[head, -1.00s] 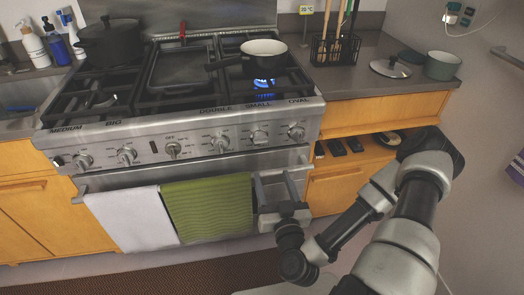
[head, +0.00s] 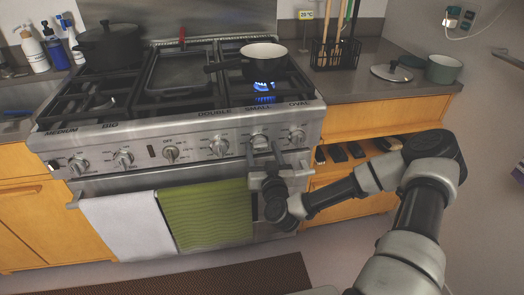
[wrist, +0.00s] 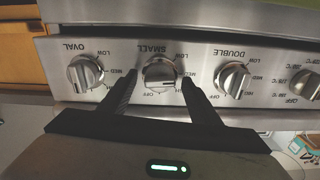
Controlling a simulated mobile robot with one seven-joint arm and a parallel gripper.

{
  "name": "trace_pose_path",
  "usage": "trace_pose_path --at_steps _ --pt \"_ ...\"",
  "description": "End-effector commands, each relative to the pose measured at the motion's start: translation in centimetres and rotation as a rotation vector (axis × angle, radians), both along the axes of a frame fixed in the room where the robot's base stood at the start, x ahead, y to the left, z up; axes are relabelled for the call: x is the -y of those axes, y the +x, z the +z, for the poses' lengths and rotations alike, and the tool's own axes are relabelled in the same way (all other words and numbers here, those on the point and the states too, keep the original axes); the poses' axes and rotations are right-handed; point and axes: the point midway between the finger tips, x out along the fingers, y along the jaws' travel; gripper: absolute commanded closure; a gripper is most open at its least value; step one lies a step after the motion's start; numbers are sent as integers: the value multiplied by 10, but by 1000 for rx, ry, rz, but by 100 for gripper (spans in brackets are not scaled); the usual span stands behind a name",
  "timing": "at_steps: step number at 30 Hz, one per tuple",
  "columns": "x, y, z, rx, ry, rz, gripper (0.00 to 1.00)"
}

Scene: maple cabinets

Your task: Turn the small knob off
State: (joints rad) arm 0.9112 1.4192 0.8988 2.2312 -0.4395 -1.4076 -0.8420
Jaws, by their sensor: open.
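The small knob (head: 260,142) is a round silver knob on the stove's front panel, below the label "SMALL". In the wrist view the small knob (wrist: 160,73) shows upside down between the fingertips. My gripper (head: 263,150) is open, with one finger on each side of the small knob; it also shows in the wrist view (wrist: 157,80). I cannot tell whether the fingers touch the knob. A blue flame (head: 263,87) burns under a small dark saucepan (head: 264,68) on the right burner.
The oval knob (head: 297,136) and double knob (head: 219,147) sit on either side. A green towel (head: 205,213) and white towel (head: 120,226) hang on the oven rail below. An open drawer (head: 360,147) with dark items lies right of the stove.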

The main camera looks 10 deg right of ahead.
Motion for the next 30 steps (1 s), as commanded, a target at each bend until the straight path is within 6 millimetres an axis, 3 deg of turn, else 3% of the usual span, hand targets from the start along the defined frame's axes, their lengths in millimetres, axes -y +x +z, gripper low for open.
trace_pose_path --at_steps 5,12,22,30 --pt "0 0 0 0 0 0 43" --pt "0 0 0 0 0 0 83" --pt "0 -1 0 0 41 0 83" --pt "0 -1 0 1 207 0 83"
